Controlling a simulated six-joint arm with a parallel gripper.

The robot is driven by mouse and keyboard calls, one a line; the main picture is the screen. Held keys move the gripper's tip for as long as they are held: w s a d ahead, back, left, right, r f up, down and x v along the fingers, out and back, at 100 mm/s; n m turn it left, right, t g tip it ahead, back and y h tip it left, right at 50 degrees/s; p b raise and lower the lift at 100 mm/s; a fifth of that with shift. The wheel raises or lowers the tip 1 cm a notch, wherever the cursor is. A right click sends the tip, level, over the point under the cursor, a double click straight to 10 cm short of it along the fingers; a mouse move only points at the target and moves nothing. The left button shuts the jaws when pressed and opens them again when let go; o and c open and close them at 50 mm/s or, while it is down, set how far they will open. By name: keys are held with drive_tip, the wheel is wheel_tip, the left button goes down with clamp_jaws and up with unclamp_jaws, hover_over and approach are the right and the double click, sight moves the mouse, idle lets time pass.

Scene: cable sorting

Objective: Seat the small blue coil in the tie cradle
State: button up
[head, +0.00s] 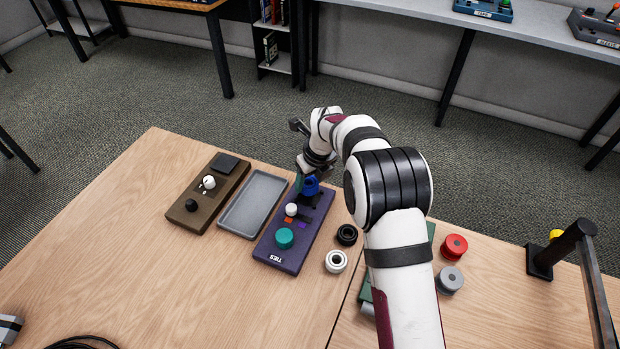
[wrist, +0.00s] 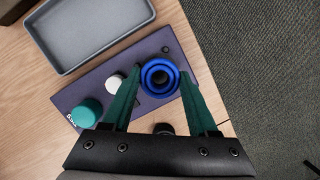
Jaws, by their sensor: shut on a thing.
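The small blue coil (head: 311,186) is at the far end of the purple board marked TIES (head: 283,245). In the wrist view the blue coil (wrist: 153,66) shows its ring opening upward between the two green fingers of my gripper (wrist: 160,82). My gripper (head: 306,178) is shut on it. The coil appears over the purple board (wrist: 187,55); whether it touches the board or hangs just above cannot be told. Dark black fittings (head: 315,201) show on the board beside the coil, partly hidden. I cannot make out the cradle's full shape.
The board also holds a teal knob (head: 284,238) and a white knob (head: 291,209). An empty grey tray (head: 254,204) and a brown board (head: 190,219) lie left. Black (head: 347,235) and white (head: 336,261) coils stand right. Red (head: 454,247) and grey (head: 449,281) coils lie beyond my arm.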

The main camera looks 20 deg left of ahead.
drive_tip(key=shift+f, duration=0.1)
idle(0.3)
drive_tip(key=shift+f, duration=0.8)
drive_tip(key=shift+f, duration=0.1)
drive_tip(key=shift+f, duration=0.5)
drive_tip(key=o, duration=1.6)
drive_tip(key=shift+c, duration=0.2)
drive_tip(key=shift+r, duration=3.5)
